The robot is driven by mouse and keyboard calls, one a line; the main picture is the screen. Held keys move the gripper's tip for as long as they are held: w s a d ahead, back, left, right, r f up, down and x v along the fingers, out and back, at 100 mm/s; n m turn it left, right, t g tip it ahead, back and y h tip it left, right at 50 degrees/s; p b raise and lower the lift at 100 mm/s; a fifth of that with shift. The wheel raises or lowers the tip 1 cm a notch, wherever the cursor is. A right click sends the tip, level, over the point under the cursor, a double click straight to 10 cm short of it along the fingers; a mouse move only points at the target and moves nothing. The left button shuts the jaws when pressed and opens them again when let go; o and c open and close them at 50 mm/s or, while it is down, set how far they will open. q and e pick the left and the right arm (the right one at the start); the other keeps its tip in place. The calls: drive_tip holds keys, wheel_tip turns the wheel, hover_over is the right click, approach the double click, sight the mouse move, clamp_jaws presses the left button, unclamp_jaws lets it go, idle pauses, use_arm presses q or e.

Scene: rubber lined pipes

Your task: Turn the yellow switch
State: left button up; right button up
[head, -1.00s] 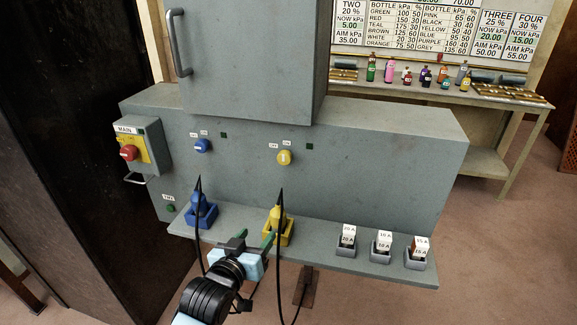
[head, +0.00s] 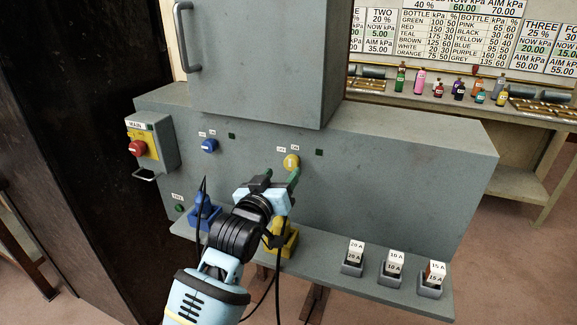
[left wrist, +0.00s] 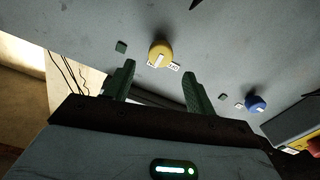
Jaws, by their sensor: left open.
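The yellow switch (head: 291,162) is a round knob with a pale bar across it, on the front of the grey cabinet panel. In the left wrist view the yellow switch (left wrist: 161,54) lies beyond the fingertips, roughly between them. My left gripper (head: 282,178) is open, just below the switch in the head view. In the left wrist view the left gripper's green fingers (left wrist: 158,82) stand apart with nothing between them. I cannot tell whether a fingertip touches the switch. My right gripper does not show.
A blue switch (head: 209,145) sits left of the yellow one. Below, a shelf (head: 330,268) holds a blue plug (head: 203,215), a yellow plug (head: 283,240) with black cables, and fuse blocks (head: 394,268). A red main switch (head: 137,148) is at left.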

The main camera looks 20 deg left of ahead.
sight(289, 163)
use_arm(q)
drive_tip(key=shift+w+d, duration=0.1)
drive_tip(key=shift+w, duration=2.6)
drive_tip(key=shift+c, duration=0.2)
drive_tip(key=c, duration=0.9)
